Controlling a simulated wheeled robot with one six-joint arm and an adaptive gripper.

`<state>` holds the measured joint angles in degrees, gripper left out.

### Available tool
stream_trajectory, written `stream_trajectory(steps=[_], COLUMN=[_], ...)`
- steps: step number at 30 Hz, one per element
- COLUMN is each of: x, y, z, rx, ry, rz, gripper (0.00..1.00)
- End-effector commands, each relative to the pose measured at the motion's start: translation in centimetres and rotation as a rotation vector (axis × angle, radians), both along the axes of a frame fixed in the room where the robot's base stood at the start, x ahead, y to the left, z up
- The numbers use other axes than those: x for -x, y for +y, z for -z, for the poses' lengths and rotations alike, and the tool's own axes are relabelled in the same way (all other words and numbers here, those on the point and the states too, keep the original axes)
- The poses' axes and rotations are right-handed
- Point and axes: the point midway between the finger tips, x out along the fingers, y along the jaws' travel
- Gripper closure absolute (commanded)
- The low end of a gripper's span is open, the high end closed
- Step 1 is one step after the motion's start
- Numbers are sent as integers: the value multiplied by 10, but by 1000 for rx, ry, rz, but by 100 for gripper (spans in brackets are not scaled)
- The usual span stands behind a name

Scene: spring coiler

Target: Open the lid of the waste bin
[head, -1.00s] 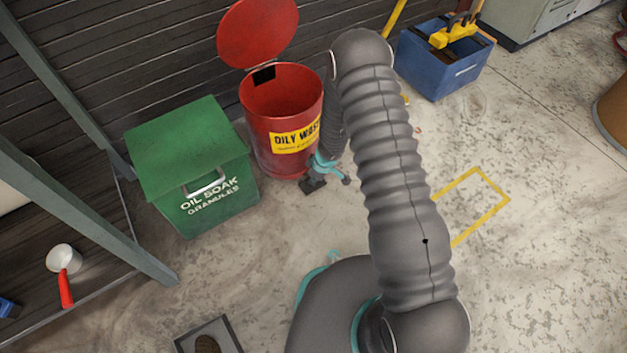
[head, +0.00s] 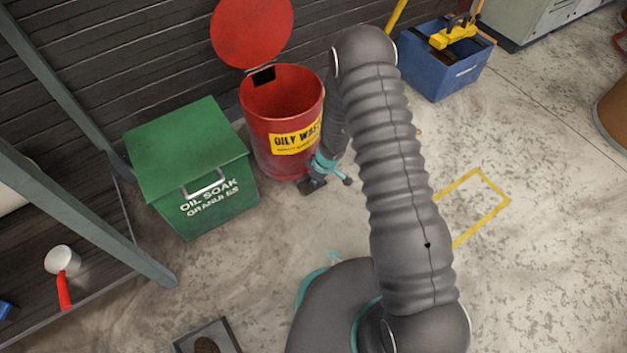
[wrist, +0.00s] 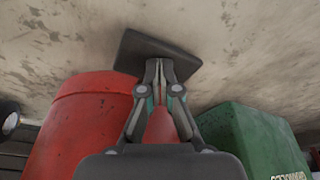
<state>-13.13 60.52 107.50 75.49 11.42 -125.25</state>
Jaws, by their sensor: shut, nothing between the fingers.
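The red waste bin (head: 262,135) with a yellow "OILY WASTE" label stands against the dark wall. Its round red lid (head: 252,32) stands raised at the back, and the mouth is open. In the wrist view the red bin (wrist: 85,125) is on the left, and a dark flat plate (wrist: 150,52), likely its pedal, lies at my fingertips. My gripper (wrist: 158,68) is shut and empty, with its tips at or against this plate; exact contact is hard to tell. In the head view my gripper (head: 314,182) is low at the bin's front right, partly hidden by my arm.
A green "OIL SOAK GRANULES" box (head: 190,150) stands left of the bin and also shows in the wrist view (wrist: 250,135). A blue tool box (head: 440,65) is at the back right. A shelf post (head: 90,215) is at left. The right-hand floor is mostly clear.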

Motion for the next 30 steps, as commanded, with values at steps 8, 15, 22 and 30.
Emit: stream_trajectory(steps=[8, 15, 22, 30], x=[5, 9, 12, 13], y=[-3, -6, -9, -9], z=[-19, -34, -46, -48], rx=[0, 0, 0, 0], ry=[-1, -1, -1, -1], rz=[0, 0, 0, 0], gripper=[100, 100, 100, 100])
